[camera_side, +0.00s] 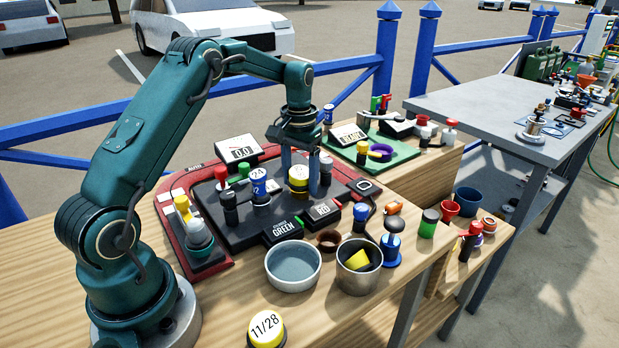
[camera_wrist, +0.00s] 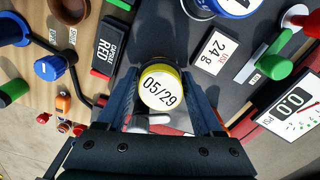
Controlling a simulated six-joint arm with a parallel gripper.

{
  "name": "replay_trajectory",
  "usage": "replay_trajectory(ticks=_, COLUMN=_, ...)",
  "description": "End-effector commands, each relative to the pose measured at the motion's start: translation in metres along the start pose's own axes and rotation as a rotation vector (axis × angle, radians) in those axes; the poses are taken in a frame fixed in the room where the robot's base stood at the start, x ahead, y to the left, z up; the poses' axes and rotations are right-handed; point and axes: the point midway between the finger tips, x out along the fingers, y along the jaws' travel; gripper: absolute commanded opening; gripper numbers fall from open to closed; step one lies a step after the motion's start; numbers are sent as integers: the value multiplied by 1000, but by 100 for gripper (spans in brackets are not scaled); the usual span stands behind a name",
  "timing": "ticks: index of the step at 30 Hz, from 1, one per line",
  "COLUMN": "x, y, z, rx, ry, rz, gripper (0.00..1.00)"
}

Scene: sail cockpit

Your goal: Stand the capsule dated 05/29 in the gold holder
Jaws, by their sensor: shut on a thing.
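The capsule dated 05/29 (camera_wrist: 160,92) has a white round top with a yellow rim. In the wrist view it faces the camera between the two blue fingers of my gripper (camera_wrist: 163,82), which is shut on it. In the side view the yellow and white capsule (camera_side: 299,177) is upright between the fingers of my gripper (camera_side: 299,186), over the dark console. I cannot tell whether its base touches the console. Another yellow capsule (camera_side: 266,328), dated 11/28, stands at the table's front edge. I cannot pick out the gold holder for certain.
Blue-topped parts (camera_side: 260,182) and dark knobs stand close left of my gripper. GREEN and RED blocks (camera_side: 322,212) lie in front. A grey bowl (camera_side: 293,266), a brown ring (camera_side: 328,240) and a metal cup (camera_side: 358,280) holding something yellow stand nearer. Bare wood shows at the front left.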

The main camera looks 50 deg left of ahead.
Motion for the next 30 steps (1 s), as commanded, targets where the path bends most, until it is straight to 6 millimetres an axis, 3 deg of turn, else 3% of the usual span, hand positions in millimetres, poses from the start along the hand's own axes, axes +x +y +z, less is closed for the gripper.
replay_trajectory(ticks=9, x=6, y=0, z=0, rx=0, ry=-1, rz=0, gripper=3)
replay_trajectory(ticks=10, x=6, y=0, z=0, rx=0, ry=0, rz=0, gripper=79)
replay_trajectory(ticks=20, x=5, y=0, z=0, rx=0, ry=0, rz=0, gripper=80)
replay_trajectory(ticks=30, x=-19, y=0, z=-1, rx=0, ry=3, rz=0, gripper=80)
